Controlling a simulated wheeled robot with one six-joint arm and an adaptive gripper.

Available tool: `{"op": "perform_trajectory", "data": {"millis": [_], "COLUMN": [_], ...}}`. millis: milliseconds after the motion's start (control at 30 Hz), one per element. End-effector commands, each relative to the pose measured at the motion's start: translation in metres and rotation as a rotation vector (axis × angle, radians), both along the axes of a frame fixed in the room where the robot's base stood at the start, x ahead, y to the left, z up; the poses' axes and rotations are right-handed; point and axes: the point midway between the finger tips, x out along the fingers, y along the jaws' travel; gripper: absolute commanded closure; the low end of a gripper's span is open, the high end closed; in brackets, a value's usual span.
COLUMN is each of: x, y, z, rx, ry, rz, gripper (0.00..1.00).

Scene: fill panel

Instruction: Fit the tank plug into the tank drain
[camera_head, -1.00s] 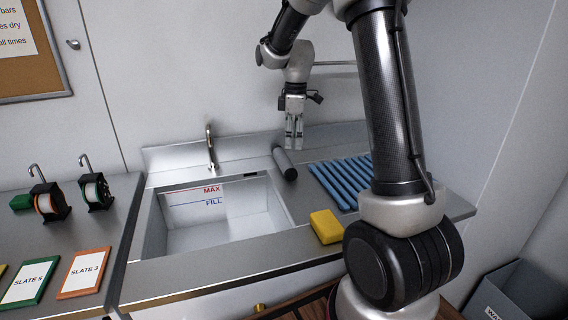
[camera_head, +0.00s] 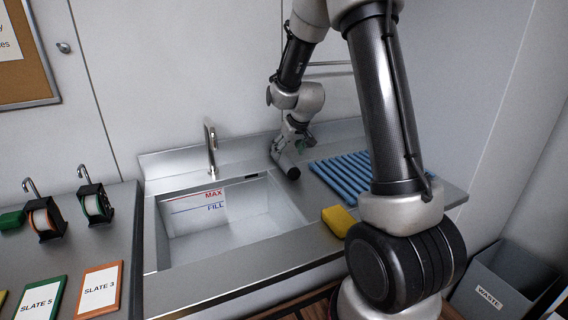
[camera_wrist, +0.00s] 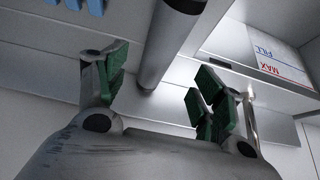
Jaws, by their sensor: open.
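A dark grey cylinder (camera_head: 289,169), the only thing here that looks like the tank plug, lies on the counter just right of the tank. In the wrist view the cylinder (camera_wrist: 170,45) comes down between the fingers, its rounded end between the green pads. My gripper (camera_wrist: 160,88) is open, with pads on both sides of that end and gaps visible. In the head view my gripper (camera_head: 297,146) is tilted and low at the cylinder, partly covering it. The tank (camera_head: 180,240) is a sunken basin with MAX and FILL lines. I cannot make out its drain.
A tap (camera_head: 211,148) stands behind the tank. A blue slatted rack (camera_head: 362,178) and a yellow sponge-like block (camera_head: 339,220) lie on the right counter. Slates (camera_head: 99,288) and reels (camera_head: 96,204) are at left. A waste bin (camera_head: 500,285) stands at lower right.

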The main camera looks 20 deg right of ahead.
Motion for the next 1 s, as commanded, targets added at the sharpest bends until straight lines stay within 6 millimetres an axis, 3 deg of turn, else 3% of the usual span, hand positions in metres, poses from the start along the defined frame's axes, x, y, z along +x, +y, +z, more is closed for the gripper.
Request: {"op": "perform_trajectory", "data": {"millis": [433, 733, 1000], "x": [0.033, 0.036, 0.036], "y": [-0.002, -0.002, -0.002], "z": [-0.054, -0.059, -0.059], "rx": [0.0, -0.002, -0.001], "ry": [0.004, 0.002, 0.002], "rz": [0.002, 0.003, 0.004], "gripper": [0.31, 0.31, 0.79]}}
